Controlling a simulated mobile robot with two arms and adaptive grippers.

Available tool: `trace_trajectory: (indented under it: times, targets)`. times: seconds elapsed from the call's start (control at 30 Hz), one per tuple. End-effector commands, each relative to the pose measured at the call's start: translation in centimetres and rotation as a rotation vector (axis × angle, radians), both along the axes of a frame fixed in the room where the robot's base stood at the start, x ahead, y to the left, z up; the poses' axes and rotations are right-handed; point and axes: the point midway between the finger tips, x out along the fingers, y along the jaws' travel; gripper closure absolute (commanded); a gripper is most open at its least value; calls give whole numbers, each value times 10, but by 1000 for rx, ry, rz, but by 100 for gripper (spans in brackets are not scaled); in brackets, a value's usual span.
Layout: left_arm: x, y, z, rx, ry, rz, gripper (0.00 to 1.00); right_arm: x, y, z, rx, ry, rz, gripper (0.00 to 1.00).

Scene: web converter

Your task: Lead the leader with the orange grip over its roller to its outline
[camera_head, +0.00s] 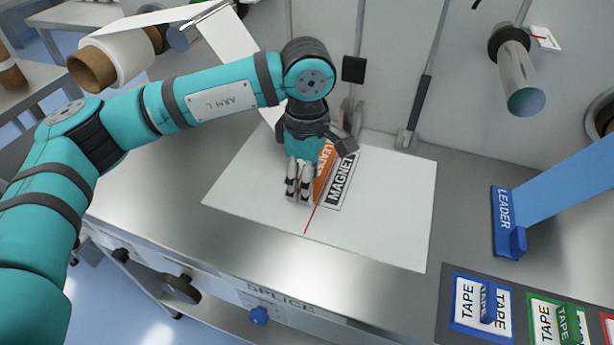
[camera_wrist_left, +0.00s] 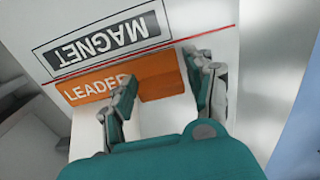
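The orange end band of the leader (camera_wrist_left: 85,88), with its word LEADER, lies against a red line on the white splice sheet (camera_head: 250,200), beside the black MAGNET marking (camera_head: 342,180). In the head view the band (camera_head: 322,172) is partly covered by my left gripper (camera_head: 299,190). In the left wrist view the gripper's fingers (camera_wrist_left: 160,85) stand on both sides of the orange grip (camera_wrist_left: 162,84) and appear to touch it, close to the sheet. The white web (camera_head: 228,38) comes down from the upper left and passes behind my arm. My right gripper is not in view.
A white roll (camera_head: 110,58) on a brown core is at upper left. A blue leader (camera_head: 507,215) with a blue grip hangs at right. TAPE cards (camera_head: 482,303) lie at lower right. A metal roller (camera_head: 520,80) juts from the wall. The sheet's right part is clear.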

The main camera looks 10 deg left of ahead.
Motion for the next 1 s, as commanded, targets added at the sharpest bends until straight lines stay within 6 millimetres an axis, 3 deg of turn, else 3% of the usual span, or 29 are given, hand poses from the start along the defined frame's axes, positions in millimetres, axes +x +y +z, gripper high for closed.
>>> trace_trajectory:
  times: [0.1,0.47,1.0]
  targets:
    - [0,0,0,0,0,0,28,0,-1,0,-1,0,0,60]
    - [1,0,8,-1,-3,1,28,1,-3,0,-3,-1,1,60]
    - [1,0,107,-1,-4,2,28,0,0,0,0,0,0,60]
